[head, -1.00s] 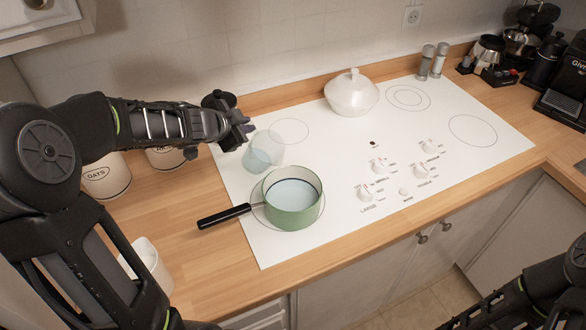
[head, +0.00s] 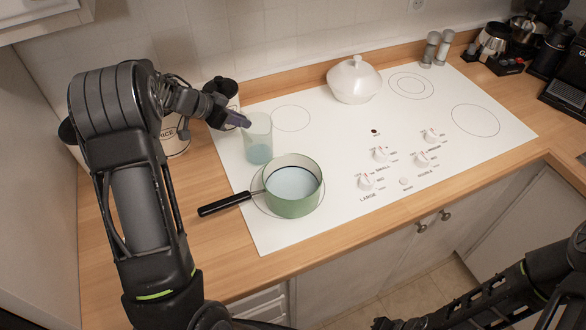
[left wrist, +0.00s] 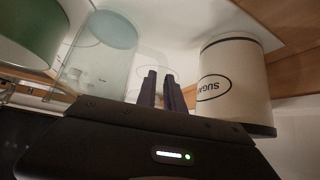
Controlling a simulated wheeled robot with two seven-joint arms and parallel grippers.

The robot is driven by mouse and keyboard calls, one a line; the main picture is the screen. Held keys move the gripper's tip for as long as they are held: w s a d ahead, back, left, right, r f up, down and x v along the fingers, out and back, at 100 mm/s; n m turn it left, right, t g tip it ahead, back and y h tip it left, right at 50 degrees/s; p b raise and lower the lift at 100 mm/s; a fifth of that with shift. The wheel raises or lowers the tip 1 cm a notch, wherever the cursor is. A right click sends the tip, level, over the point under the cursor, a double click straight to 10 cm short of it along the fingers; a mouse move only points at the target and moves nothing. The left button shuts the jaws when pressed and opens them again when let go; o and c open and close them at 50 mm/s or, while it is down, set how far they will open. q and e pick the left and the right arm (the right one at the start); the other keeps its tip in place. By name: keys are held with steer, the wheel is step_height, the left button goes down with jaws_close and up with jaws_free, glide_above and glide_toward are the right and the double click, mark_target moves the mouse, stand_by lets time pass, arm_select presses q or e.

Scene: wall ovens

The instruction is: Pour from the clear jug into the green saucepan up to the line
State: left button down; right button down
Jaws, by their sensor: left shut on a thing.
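The clear jug (head: 258,128) stands nearly upright over the left of the cooktop, with pale blue liquid in its lower part. It also shows in the left wrist view (left wrist: 100,55). My left gripper (head: 240,119) is shut on the jug at its left side; the exact grip is hard to see. The green saucepan (head: 292,203) sits on the front left burner, black handle pointing left. It holds pale blue liquid, with a dark line around its inner wall. The jug is behind and left of the pan, apart from it. My right gripper (head: 385,323) is partly visible at the bottom edge.
A white lidded pot (head: 353,82) stands at the back of the white cooktop (head: 330,225). Shakers (head: 437,48) and coffee gear stand at the back right. Canisters stand behind my left arm; one (left wrist: 232,85) is close to my left fingers. The cooktop's right half is mostly clear.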

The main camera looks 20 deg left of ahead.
stand_by(0.4)
arm_select(q)
steer(key=shift+r, duration=3)
